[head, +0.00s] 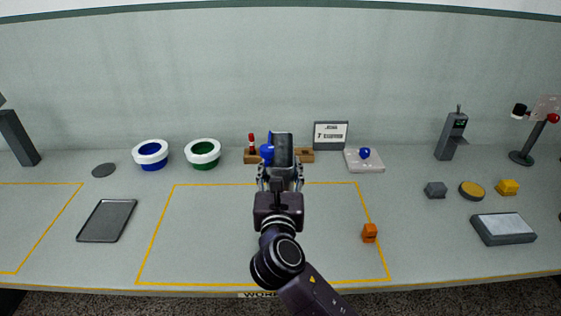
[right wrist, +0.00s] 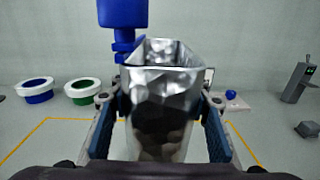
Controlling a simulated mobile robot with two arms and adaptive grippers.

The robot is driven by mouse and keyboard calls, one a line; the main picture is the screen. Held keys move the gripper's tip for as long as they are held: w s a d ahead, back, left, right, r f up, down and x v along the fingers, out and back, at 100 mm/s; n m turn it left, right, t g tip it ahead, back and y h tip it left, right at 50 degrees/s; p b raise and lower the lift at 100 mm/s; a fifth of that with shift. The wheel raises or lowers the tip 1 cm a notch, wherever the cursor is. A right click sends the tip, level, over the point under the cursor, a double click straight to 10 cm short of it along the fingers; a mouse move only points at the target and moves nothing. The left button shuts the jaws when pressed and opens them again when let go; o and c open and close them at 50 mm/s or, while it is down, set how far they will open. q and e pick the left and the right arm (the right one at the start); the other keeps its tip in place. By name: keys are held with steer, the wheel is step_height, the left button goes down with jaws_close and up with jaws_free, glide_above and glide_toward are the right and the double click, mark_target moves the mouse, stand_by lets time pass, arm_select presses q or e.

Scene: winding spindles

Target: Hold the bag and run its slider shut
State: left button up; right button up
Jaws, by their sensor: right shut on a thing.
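My right gripper (head: 280,172) is shut on a shiny silver bag (right wrist: 162,110) and holds it upright above the bench. In the right wrist view the fingers press on both sides of the bag, and its mouth at the top stands open. A blue piece (right wrist: 123,30), seemingly the slider, is at the left end of the mouth; whether it touches the bag is unclear. In the head view the bag (head: 283,147) looks dark, with blue (head: 267,152) at its left. My left gripper is not in view.
A wooden rack (head: 305,156) with a red-topped item (head: 252,143) stands behind the bag. Blue (head: 151,155) and green (head: 203,154) white-rimmed bowls and a dark tray (head: 106,221) are left. The yellow-outlined area is mostly clear.

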steer(key=shift+f+b, duration=2.25)
steer(key=shift+f, duration=3.15)
steer(key=o, duration=1.3)
steer(key=shift+c, duration=0.2)
steer(key=shift+o, duration=1)
